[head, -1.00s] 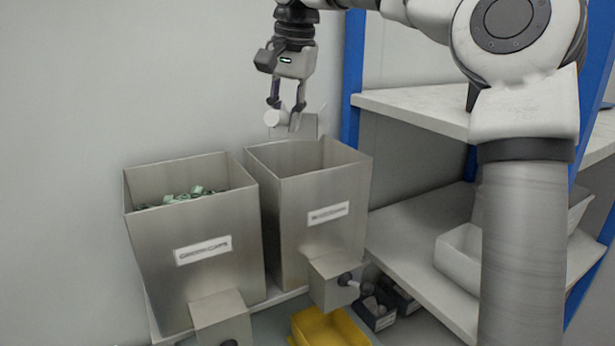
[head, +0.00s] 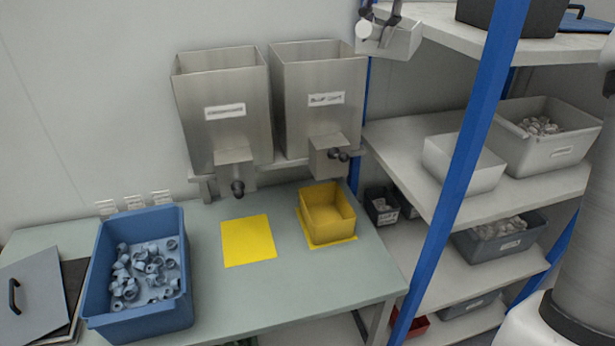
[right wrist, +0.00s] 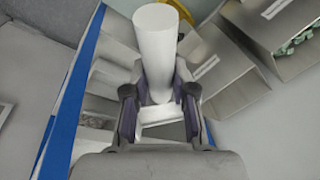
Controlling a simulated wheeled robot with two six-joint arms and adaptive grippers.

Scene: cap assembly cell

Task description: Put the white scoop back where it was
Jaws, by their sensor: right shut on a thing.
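The white scoop (head: 396,42) is at the top of the head view, in front of the blue shelf post and beside the upper shelf. Its round handle end (head: 363,30) points left. My right gripper (head: 380,14) is shut on it and holds it in the air; most of that gripper is cut off by the top edge. In the right wrist view, the scoop's white cylindrical handle (right wrist: 156,45) stands between the two dark finger pads of my right gripper (right wrist: 160,92). My left gripper is not in view.
Two steel hoppers (head: 224,135) hang at the wall, left of the scoop. The shelf rack (head: 425,135) holds a white box (head: 462,165) and a grey bin (head: 560,152). A yellow bin (head: 328,222) and blue crate (head: 140,318) stand on the table.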

